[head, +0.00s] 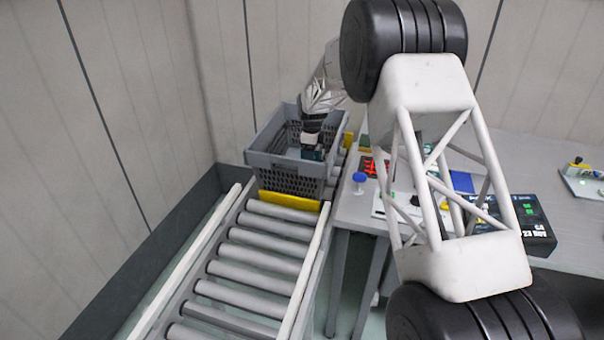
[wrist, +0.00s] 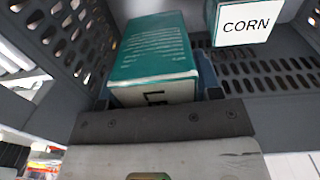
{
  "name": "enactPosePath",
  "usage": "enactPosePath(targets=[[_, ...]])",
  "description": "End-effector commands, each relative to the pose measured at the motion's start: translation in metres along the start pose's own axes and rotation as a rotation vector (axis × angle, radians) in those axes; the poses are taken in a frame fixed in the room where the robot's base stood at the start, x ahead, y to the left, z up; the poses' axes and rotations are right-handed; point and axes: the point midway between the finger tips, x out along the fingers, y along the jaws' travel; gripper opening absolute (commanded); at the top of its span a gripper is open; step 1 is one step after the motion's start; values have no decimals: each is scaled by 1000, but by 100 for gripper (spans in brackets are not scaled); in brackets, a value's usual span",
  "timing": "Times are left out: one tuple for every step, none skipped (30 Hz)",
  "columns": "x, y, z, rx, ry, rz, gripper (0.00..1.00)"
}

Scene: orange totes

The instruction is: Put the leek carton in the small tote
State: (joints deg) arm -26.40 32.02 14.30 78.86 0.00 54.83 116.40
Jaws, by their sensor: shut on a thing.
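My gripper (head: 311,140) reaches down into a grey tote (head: 285,180) with slotted walls. In the wrist view my gripper (wrist: 160,94) is shut on a teal carton with a white end label, the leek carton (wrist: 153,52). Only an "L" of its label can be read; the rest is hidden by the gripper. The carton is inside the tote, and I cannot tell whether it touches the floor. A second teal carton (wrist: 243,24), labelled CORN, stands beyond it to the right. In the head view the cartons are small and partly hidden.
The tote stands on a roller conveyor (head: 245,265) behind a yellow stop (head: 290,200). To the right is a grey table (head: 350,208) with a blue knob (head: 359,178) and a black display box (head: 525,225). The wall is close on the left. A blue thing (wrist: 206,72) shows beside the held carton.

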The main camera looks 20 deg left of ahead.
Motion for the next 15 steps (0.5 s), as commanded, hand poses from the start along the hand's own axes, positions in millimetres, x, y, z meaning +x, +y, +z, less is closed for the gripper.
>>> enactPosePath(targets=[[-1,0,0,0,0,-1,26],[-1,0,0,0,0,-1,26],[0,0,0,0,0,-1,26],[0,0,0,0,0,0,26],[2,0,0,0,0,0,26],[4,0,0,0,0,0,26],[6,0,0,0,0,0,26],[9,0,0,0,0,1,26],[13,0,0,0,0,0,26],[16,0,0,0,0,0,26],[20,0,0,0,0,0,26],[25,0,0,0,0,0,26],[30,0,0,0,0,0,26],[34,0,0,0,0,1,26],[40,0,0,0,0,0,26]])
